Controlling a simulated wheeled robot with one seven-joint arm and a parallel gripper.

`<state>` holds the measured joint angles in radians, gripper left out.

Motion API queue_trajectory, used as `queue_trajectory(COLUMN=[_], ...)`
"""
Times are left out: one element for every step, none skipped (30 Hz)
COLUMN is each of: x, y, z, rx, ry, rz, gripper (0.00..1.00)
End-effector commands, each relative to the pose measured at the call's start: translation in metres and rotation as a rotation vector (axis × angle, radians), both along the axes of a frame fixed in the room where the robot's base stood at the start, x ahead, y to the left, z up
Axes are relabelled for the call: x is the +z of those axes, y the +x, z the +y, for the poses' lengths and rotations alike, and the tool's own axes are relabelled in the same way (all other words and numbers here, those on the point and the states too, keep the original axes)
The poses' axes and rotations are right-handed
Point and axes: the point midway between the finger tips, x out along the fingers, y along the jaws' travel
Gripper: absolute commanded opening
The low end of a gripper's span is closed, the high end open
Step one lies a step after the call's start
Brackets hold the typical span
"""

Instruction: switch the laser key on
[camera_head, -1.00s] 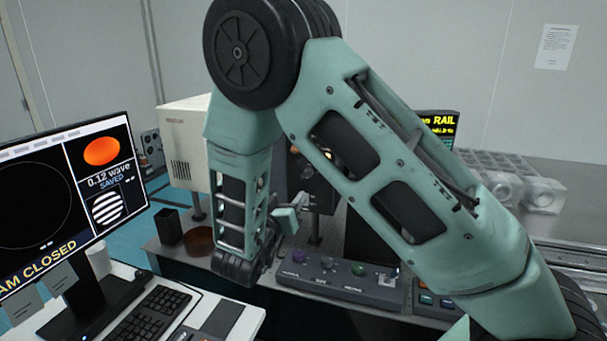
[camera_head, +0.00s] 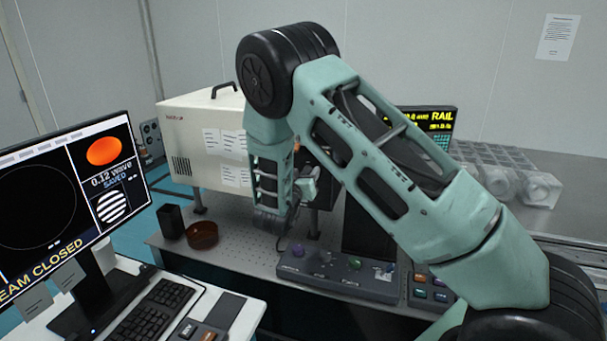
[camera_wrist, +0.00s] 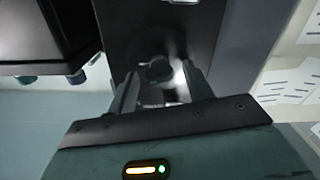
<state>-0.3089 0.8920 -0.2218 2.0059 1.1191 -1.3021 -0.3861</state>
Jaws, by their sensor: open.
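A dark round knob, which looks like the laser key (camera_wrist: 157,68), sits on a dark panel (camera_wrist: 185,22) in the wrist view. My gripper (camera_wrist: 159,78) is open, with one finger on each side of the knob in that picture. I cannot tell whether the fingers touch it or how it is turned. In the head view my gripper (camera_head: 309,180) is by the dark end of the cream laser housing (camera_head: 198,140). My arm hides the key there.
A control box (camera_head: 340,276) with coloured knobs stands below my gripper. A brown round dish (camera_head: 202,235) and a black cup (camera_head: 171,221) are to the left. A monitor (camera_head: 60,200) reads beam closed. A dark screen (camera_head: 368,232) stands close on the right.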

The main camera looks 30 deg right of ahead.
Motion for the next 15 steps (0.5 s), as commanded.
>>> queue_trajectory(x=[-0.0002, -0.0001, -0.0001, -0.0001, -0.0001, -0.0001, -0.0001, -0.0001, -0.0001, -0.0001, -0.0001, -0.0004, -0.001, -0.0018, -0.0032], y=[0.0, 0.0, -0.0001, -0.0001, -0.0001, -0.0001, -0.0001, -0.0001, -0.0002, -0.0002, -0.0002, -0.0002, -0.0002, -0.0003, -0.0003], z=[0.0001, 0.0001, 0.0002, 0.0002, 0.0003, 0.0003, 0.0003, 0.0003, 0.0004, 0.0004, 0.0004, 0.0003, 0.0004, 0.0003, 0.0003], rx=[0.0, 0.0, 0.0, 0.0, 0.0, 0.0, 0.0, 0.0, 0.0, 0.0, 0.0, 0.0, 0.0, 0.0, 0.0], ry=[0.0, 0.0, 0.0, 0.0, 0.0, 0.0, 0.0, 0.0, 0.0, 0.0, 0.0, 0.001, 0.004, 0.01, 0.021], rz=[0.0, 0.0, 0.0, 0.0, 0.0, 0.0, 0.0, 0.0, 0.0, 0.0, 0.0, -0.002, -0.006, -0.013, -0.027], gripper=[0.51, 0.51, 0.51, 0.45, 0.37, 0.26, 0.18, 0.09, 0.06, 0.06, 0.06, 0.06, 0.06, 0.06, 0.06])
